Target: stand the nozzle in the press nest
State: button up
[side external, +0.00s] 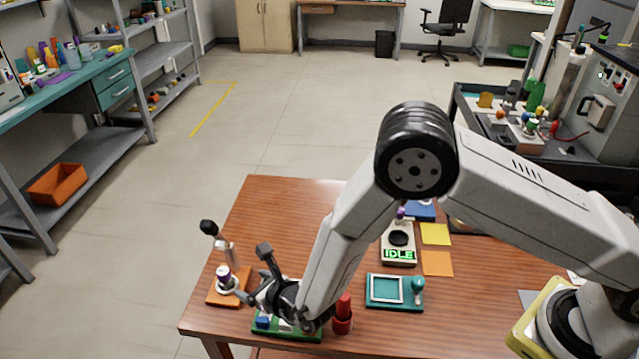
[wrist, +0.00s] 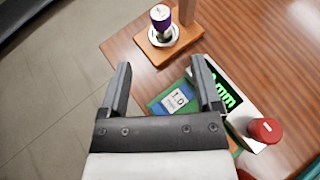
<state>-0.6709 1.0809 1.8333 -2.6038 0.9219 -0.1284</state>
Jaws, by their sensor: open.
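The press (side external: 213,300) has an orange base, an upright post and a lever with a black knob, at the table's left corner. It also shows at the top of the wrist view (wrist: 148,50). A small purple and pale piece, which looks like the nozzle (wrist: 160,17), stands roughly upright at the pale ring of the press nest (wrist: 163,42). The nozzle also shows in the side view (side external: 224,272). How deep it sits is unclear. My gripper (wrist: 160,64) is open and empty, with its fingers apart, short of the press. In the side view, my gripper (side external: 243,296) is right beside the nest.
A green board (side external: 300,337) with a "1.0" label (wrist: 178,98) and a display lies below my gripper. A red piece (side external: 343,313) stands to the right. A teal tray (side external: 394,306) and an "IDLE" device (side external: 386,240) are farther right. The table behind the press is clear.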

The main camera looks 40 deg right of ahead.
jog(key=s+d+r+m+g+h, duration=0.1)
jog(key=d+r+m+g+h, duration=0.25)
jog(key=d+m, duration=0.5)
jog(key=s+d+r+m+g+h, duration=0.2)
jog(key=d+r+m+h, duration=0.3)
jog(key=d, duration=0.7)
jog(key=s+d+r+m+g+y, duration=0.2)
jog(key=s+m, duration=0.5)
jog(key=m, duration=0.5)
jog(key=s+d+r+m+g+y, duration=0.2)
jog(key=s+d+r+m+y, duration=0.2)
jog(key=s+m, duration=0.4)
jog(key=d+r+m, duration=0.1)
jog(key=m, duration=0.3)
jog(key=shift+s+d+m, duration=0.2)
jog(key=shift+s+m, duration=0.1)
jog(key=shift+m, duration=0.05)
